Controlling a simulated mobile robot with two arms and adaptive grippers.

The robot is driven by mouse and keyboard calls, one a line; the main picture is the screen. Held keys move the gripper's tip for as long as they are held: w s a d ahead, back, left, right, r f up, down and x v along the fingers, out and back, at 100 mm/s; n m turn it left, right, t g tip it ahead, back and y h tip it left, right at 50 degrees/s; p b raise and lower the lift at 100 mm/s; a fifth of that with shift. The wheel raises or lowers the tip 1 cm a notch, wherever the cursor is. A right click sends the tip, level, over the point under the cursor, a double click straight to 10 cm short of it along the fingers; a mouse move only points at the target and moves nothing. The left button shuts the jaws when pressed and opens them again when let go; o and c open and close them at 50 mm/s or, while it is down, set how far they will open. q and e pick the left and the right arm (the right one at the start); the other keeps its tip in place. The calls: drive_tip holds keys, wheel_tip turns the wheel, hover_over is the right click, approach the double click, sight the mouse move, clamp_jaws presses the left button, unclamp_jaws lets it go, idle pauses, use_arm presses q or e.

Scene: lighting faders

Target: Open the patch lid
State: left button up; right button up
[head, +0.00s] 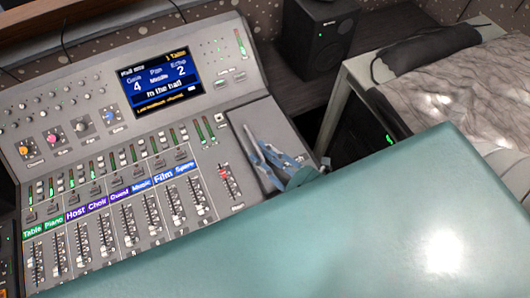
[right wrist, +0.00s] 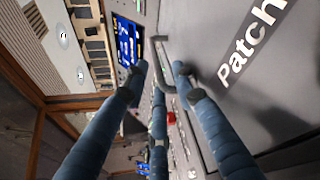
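The patch lid (head: 240,115) is a dark grey panel at the right end of the mixing console and lies flat, closed. In the right wrist view it fills the right side (right wrist: 215,35), with a black "Patch" label (right wrist: 252,40). A grey bar handle (right wrist: 163,48) is at its edge. My right gripper (head: 262,152) is over the lid in the head view. In the right wrist view its blue fingers (right wrist: 160,72) are spread on both sides of the handle, with gaps between the tips. I cannot tell whether any finger touches it. My left gripper is not in view.
The console has a lit screen (head: 160,80), several labelled faders (head: 125,215) and a red fader (head: 225,172) close left of the lid. A black speaker (head: 318,35) stands behind. A table with a grey cloth (head: 460,90) is at the right. My teal arm covers the lower right.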

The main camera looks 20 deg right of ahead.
drive_tip(key=c, duration=0.6)
clamp_jaws()
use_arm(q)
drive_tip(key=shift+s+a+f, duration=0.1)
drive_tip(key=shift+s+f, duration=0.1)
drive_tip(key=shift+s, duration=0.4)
use_arm(e)
drive_tip(key=d, duration=1.5)
drive_tip(key=shift+w+d, duration=0.15)
drive_tip(key=shift+w, duration=0.1)
drive_tip(key=o, duration=0.6)
unclamp_jaws()
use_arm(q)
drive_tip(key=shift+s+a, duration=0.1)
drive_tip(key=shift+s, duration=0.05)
use_arm(e)
drive_tip(key=shift+s, duration=0.1)
drive_tip(key=v, duration=0.7)
drive_tip(key=shift+d, duration=0.15)
drive_tip(key=shift+s+f, duration=0.1)
drive_tip(key=shift+s, duration=0.15)
